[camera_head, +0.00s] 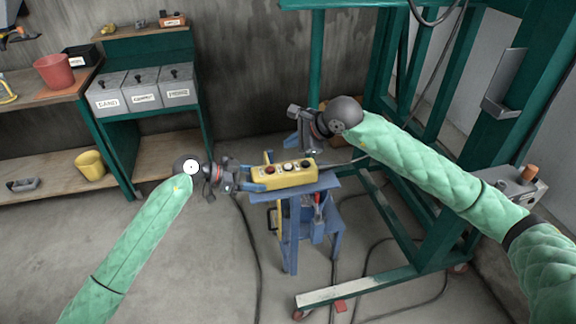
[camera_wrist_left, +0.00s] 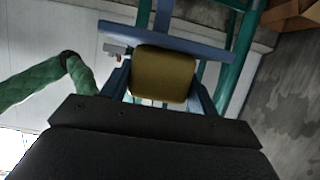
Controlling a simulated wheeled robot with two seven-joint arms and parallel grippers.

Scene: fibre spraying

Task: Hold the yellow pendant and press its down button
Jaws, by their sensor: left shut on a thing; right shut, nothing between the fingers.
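The yellow pendant (camera_head: 285,178) lies above a small blue stand (camera_head: 300,215) in the head view, with several round buttons along its top. The button labels are too small to read. My left gripper (camera_head: 252,181) is shut on the pendant's left end.
A green steel frame (camera_head: 436,200) stands at the right, with cables (camera_head: 258,262) on the floor. Grey labelled bins (camera_head: 142,90), a red bucket (camera_head: 54,71) and a yellow bucket (camera_head: 90,164) are on shelving at the left. Floor at the front left is clear.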

